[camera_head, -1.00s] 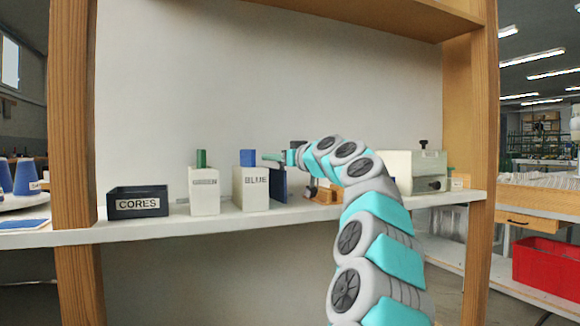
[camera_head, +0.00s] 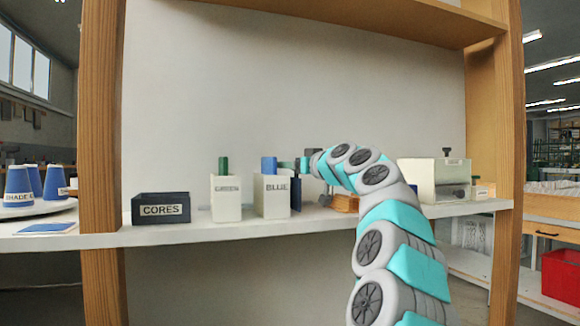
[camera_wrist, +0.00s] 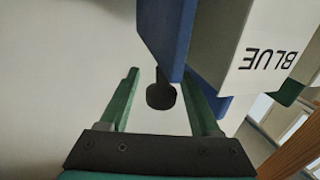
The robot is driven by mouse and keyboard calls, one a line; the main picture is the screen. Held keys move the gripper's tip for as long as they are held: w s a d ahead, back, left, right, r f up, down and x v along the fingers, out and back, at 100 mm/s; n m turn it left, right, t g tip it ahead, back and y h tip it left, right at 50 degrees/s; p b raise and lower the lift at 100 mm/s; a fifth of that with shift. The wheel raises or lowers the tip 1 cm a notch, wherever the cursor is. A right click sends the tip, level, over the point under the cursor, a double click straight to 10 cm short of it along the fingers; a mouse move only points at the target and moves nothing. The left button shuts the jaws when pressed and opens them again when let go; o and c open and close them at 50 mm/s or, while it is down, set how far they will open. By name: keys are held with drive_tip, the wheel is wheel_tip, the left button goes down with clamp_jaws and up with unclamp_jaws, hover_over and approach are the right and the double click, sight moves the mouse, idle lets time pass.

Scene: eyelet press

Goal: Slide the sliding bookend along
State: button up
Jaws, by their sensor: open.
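The sliding bookend, a dark blue upright plate (camera_head: 296,194), stands on the shelf close against the right side of the white BLUE box (camera_head: 271,204). In the wrist view the blue plate (camera_wrist: 166,38) is ahead of the fingertips, beside the BLUE box (camera_wrist: 255,40). My gripper (camera_head: 290,164) is at the plate's top edge. Its two green fingers (camera_wrist: 161,73) are apart, with nothing held. A dark knob-like piece (camera_wrist: 161,95) shows in the gap between them; I cannot tell what it belongs to. Whether a finger touches the plate is unclear.
Left of the BLUE box stand the GREEN box (camera_head: 226,207) and the dark CORES bin (camera_head: 161,208). A brown wooden item (camera_head: 345,203) and a cream press-like unit (camera_head: 433,180) stand to the right, partly behind my arm. An upper shelf (camera_head: 380,20) spans above.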

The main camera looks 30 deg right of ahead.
drive_tip(key=s, duration=0.7)
drive_tip(key=shift+s, duration=0.4)
drive_tip(key=shift+d, duration=0.1)
